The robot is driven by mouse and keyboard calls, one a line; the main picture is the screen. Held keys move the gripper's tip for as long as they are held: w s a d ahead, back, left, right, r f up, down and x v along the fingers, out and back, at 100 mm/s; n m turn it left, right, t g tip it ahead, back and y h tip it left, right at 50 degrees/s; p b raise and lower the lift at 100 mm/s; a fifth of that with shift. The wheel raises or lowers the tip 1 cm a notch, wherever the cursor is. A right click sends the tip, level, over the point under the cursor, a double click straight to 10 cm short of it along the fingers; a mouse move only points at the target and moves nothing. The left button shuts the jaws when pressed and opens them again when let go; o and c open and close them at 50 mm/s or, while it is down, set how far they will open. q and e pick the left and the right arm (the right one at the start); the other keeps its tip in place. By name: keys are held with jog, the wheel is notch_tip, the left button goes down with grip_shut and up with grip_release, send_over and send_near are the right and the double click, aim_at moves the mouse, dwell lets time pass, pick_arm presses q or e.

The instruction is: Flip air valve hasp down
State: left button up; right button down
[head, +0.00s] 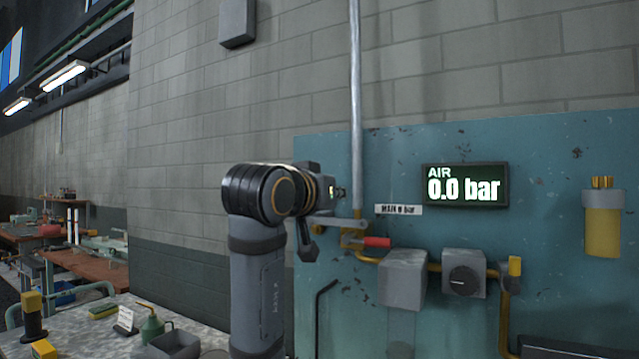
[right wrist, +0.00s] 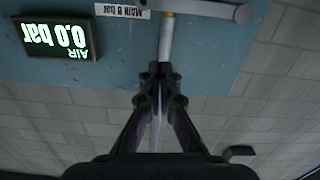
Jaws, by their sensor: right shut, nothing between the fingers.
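A grey flat bar (head: 338,222), which looks like the hasp, sticks out level to the left from the brass air valve (head: 352,240) at the foot of the vertical pipe. It also shows at the top of the upside-down right wrist view (right wrist: 205,9). A red handle (head: 376,243) points right from the valve. My right gripper (head: 340,193) is at the panel just above the bar, partly hidden by its own wrist. In the right wrist view its fingertips (right wrist: 160,74) are together and empty, in line with the pipe and apart from the bar. My left gripper is out of view.
A metal pipe (head: 356,100) runs up the wall. A cluttered bench (head: 100,325) stands at lower left.

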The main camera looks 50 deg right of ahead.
jog(key=v, duration=0.3)
jog(key=w+b+v, duration=0.1)
jog(key=v, duration=0.1)
jog(key=shift+s+a+f, duration=0.1)
jog(key=shift+a+f, duration=0.15)
jog(key=shift+a, duration=0.2)
